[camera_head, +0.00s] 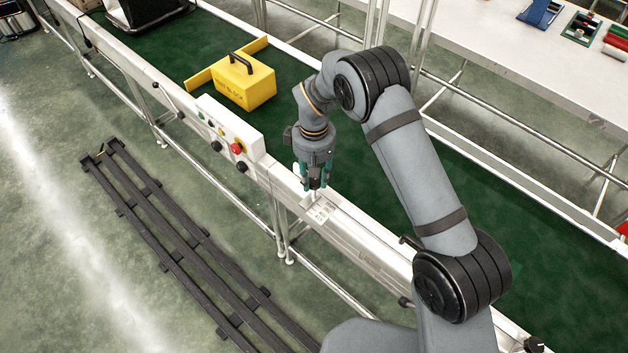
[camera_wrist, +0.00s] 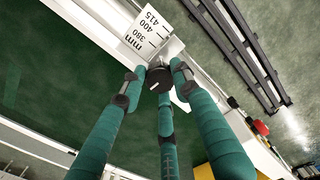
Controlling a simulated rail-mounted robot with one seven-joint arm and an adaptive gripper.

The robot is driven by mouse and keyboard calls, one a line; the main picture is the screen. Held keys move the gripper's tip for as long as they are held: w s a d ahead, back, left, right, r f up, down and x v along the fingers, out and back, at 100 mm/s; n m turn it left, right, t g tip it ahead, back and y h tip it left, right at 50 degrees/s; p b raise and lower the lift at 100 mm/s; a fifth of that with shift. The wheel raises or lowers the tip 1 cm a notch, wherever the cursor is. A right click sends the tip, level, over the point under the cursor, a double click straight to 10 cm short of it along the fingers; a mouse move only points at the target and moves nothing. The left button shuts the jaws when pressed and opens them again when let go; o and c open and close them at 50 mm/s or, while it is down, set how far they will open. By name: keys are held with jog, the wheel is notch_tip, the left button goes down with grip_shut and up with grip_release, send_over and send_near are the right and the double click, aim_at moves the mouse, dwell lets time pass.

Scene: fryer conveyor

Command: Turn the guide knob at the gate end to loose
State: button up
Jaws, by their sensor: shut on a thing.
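My gripper (camera_head: 316,186) points down at the conveyor's near side rail, beside a white millimetre scale plate (camera_head: 321,211). In the wrist view its three teal fingers close around a small black round knob (camera_wrist: 160,75), with a pale mark on its face; my gripper (camera_wrist: 160,82) is shut on it. The scale plate (camera_wrist: 147,34) shows 380, 400 and 415 right beside the knob. In the head view the fingers hide the knob. Whether it is loose or tight cannot be told.
A control panel (camera_head: 230,131) with a red button (camera_head: 237,148) stands on the same rail, left of my gripper. A yellow test block (camera_head: 245,83) rests on the green belt (camera_head: 290,75) against a yellow bar (camera_head: 203,80). Dark rails (camera_head: 170,235) lie on the floor in front.

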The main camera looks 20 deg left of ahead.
jog(key=n+b, duration=0.1)
jog(key=n, duration=0.3)
jog(key=shift+n, duration=0.3)
jog(key=shift+n+b, duration=0.35)
jog(key=shift+n, duration=1.65)
jog(key=o, duration=1.2)
jog(key=shift+c, duration=0.2)
notch_tip(320, 180, up, 12)
jog(key=shift+r, duration=0.1)
